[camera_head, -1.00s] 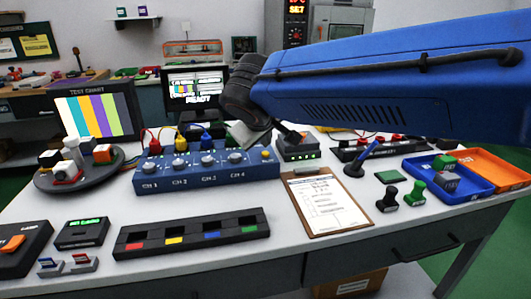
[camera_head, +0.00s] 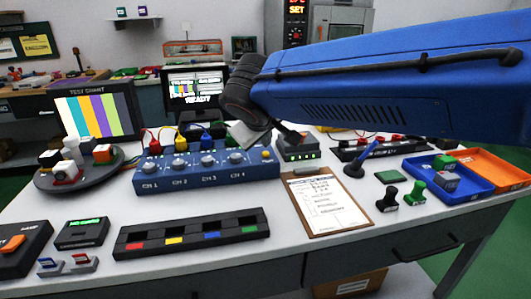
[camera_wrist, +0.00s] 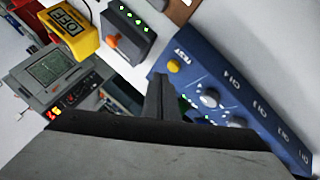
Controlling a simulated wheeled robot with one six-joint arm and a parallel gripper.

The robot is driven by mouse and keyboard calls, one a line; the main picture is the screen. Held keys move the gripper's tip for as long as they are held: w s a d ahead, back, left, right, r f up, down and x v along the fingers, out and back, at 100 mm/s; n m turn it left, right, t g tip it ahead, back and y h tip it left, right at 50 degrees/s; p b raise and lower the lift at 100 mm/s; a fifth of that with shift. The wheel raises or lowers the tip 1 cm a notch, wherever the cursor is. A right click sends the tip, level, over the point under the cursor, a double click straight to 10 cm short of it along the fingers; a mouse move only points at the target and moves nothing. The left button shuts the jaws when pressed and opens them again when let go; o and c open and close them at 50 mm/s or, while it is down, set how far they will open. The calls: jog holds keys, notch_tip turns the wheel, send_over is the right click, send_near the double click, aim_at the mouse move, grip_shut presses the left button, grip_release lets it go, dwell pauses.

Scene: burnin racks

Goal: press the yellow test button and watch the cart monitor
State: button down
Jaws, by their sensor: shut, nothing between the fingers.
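The yellow test button (camera_head: 266,154) sits at the right end of the blue channel box (camera_head: 206,184), which carries several grey knobs. In the wrist view the button (camera_wrist: 173,65), labelled TEST, is just beyond and right of my fingertips. My gripper (camera_wrist: 160,82) is shut and empty, pointing toward the box; contact with the button cannot be seen. The cart monitor (camera_head: 197,88) stands behind the table and reads READY below smaller lines and colour bars.
A grey box with an orange knob (camera_wrist: 113,41) and a yellow OFF box (camera_wrist: 69,27) stand near my gripper. A clipboard (camera_head: 325,203), stamps and a blue tray (camera_head: 448,174) lie right. A round turntable (camera_head: 78,178) stands left.

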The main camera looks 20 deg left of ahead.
jog(key=shift+f, duration=0.2)
dwell(0.6)
jog(key=shift+f, duration=0.25)
jog(key=shift+f, duration=0.45)
dwell(1.1)
jog(key=shift+r, duration=0.9)
notch_tip(320, 180, up, 5)
dwell(0.7)
dwell(0.5)
